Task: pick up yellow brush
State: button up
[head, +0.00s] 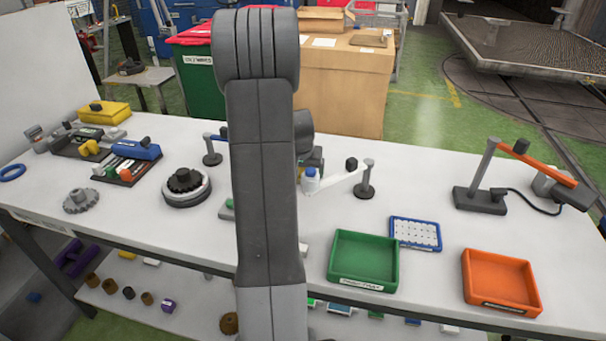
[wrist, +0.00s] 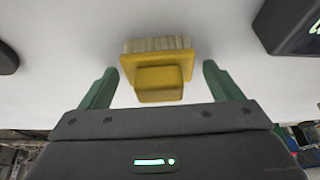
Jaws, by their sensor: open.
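The yellow brush (wrist: 158,77) shows in the wrist view, with a blocky yellow body and pale bristles along its far edge, against the white table top. My gripper (wrist: 158,70) is open, with one green finger to the left of the brush and one to the right. Gaps show between the brush and both fingers. I cannot tell how far the fingers are above the table. In the head view my arm covers the middle of the table, and I cannot make out the brush or the fingertips there.
A green tray (head: 363,284), an orange tray (head: 500,301) and a blue-edged white rack (head: 415,246) are at the right. A round dark-topped part (head: 186,196) and a grey gear (head: 80,201) stand at the left. A dark block (wrist: 287,28) is right of the brush.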

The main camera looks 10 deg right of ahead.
jog(key=c, duration=1.1)
jog(key=shift+r, duration=0.1)
notch_tip(320, 180, up, 10)
jog(key=o, duration=0.3)
jog(key=shift+c, duration=0.9)
